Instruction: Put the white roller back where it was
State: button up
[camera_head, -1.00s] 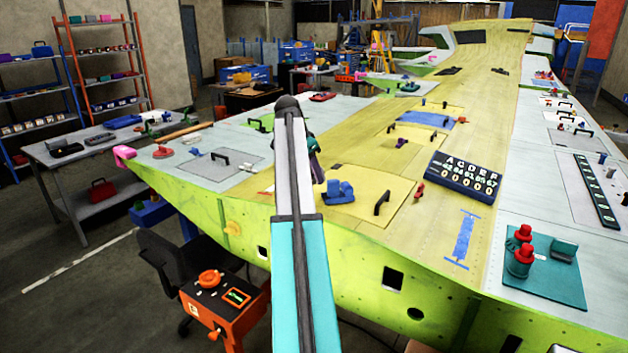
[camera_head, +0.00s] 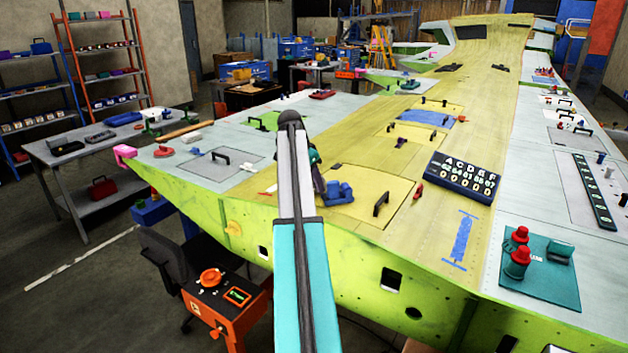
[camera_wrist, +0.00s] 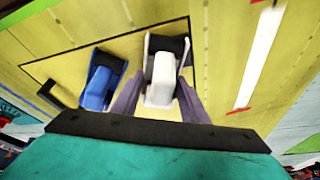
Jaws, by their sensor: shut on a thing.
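The white roller (camera_wrist: 162,78), with a dark part at its far end, is between the two purple-grey fingers of my gripper (camera_wrist: 158,84) in the wrist view. My gripper is shut on it. It is over or on the yellow wing skin, beside a panel outline; I cannot tell whether it touches the surface. A blue device (camera_wrist: 102,80) lies just left of the fingers; in the head view a blue device (camera_head: 338,192) shows right of my arm. In the head view my gripper is mostly hidden behind my arm, and I cannot make out the roller.
A white strip with red ends (camera_wrist: 258,58) lies right of the gripper in the wrist view. A black handle (camera_head: 381,204) stands on the yellow panel. A dark lettered board (camera_head: 464,178) and a teal mat (camera_head: 540,287) with red-topped items lie further right.

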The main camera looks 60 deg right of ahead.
jog(key=shift+f, duration=0.45)
jog(key=o, duration=1)
jog(key=shift+o, duration=0.2)
jog(key=shift+r, duration=0.1)
jog(key=shift+r, duration=0.45)
jog(key=shift+b+v, duration=1.8)
jog(key=shift+v, duration=4.1)
jog(key=shift+w+a, duration=0.1)
jog(key=shift+a, duration=0.05)
